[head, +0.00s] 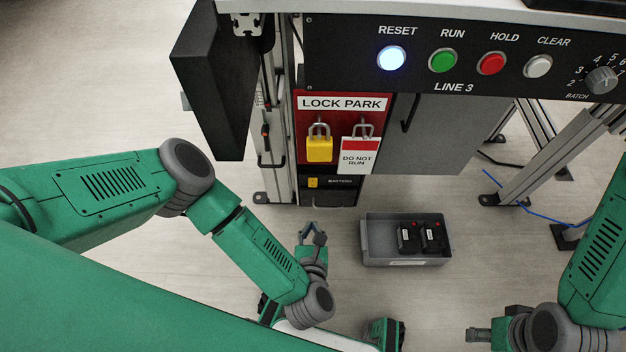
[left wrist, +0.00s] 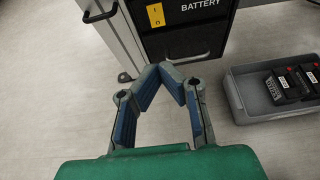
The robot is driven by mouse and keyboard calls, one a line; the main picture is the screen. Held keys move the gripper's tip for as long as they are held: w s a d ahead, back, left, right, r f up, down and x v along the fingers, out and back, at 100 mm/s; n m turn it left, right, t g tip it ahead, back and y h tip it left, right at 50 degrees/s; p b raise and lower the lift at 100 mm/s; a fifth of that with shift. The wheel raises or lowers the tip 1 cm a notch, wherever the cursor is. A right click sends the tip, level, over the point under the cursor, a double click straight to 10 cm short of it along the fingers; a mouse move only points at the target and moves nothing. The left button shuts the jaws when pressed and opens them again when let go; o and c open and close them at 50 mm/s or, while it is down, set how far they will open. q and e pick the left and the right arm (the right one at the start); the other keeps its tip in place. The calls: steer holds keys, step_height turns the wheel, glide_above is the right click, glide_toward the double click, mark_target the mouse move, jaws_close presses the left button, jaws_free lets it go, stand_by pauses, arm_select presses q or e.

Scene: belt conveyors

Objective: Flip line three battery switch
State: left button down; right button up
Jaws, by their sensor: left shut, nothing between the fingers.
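The battery switch (head: 313,182) is a small yellow rocker on the black BATTERY panel (head: 342,186), low on the LINE 3 station. The yellow switch also shows at the top of the left wrist view (left wrist: 156,15), beside the BATTERY lettering. My left gripper (head: 313,230) is below and in front of this panel, apart from it. In the left wrist view the left gripper (left wrist: 168,74) is shut and empty, its fingertips angled together below the panel. My right gripper (head: 476,335) is low at the right, far from the switch; its finger opening is not clear.
A grey bin (head: 378,260) with two black batteries (head: 419,237) sits on the floor right of my left gripper. A LOCK PARK board (head: 342,104) with a yellow padlock (head: 319,147) and a DO NOT RUN tag (head: 359,158) hangs above the switch. RESET (head: 392,58) is lit.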

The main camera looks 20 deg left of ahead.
arm_select(q)
steer(key=b, duration=0.6)
glide_toward(314, 186)
steer(key=x, duration=0.7)
steer(key=shift+w+a+f, duration=0.1)
steer(key=shift+w+f, duration=0.1)
steer(key=shift+w, duration=0.05)
arm_select(e)
steer(key=f, duration=0.6)
steer(key=shift+d, duration=0.25)
steer(key=shift+r, duration=0.1)
